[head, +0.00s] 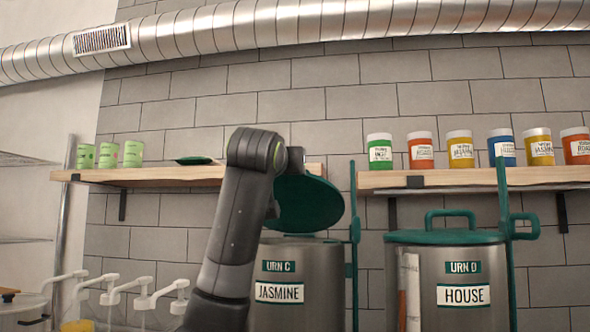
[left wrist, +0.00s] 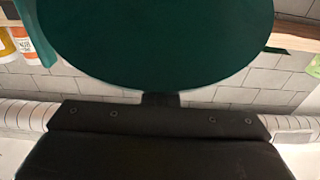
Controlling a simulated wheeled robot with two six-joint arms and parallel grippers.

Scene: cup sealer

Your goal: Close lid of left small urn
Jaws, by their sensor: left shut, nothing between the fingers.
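The left small urn, a steel urn labelled URN C JASMINE (head: 290,280), stands in the middle of the head view. Its round dark green lid (head: 312,207) is raised and tilted up above the rim. In the left wrist view the lid (left wrist: 155,40) fills the upper part as a broad green disc. My left gripper (left wrist: 160,99) is shut and empty, with its tip at the lid's edge; I cannot tell whether it touches. In the head view my left arm covers the left side of the urn and lid, and the fingertips cannot be made out. My right gripper is out of view.
URN D HOUSE (head: 463,290) stands to the right with its green lid (head: 445,237) down. Wooden shelves (head: 470,179) hold several coloured jars and green cups (head: 133,153). White pump dispensers (head: 140,298) stand at lower left. A metal duct (head: 330,20) runs above.

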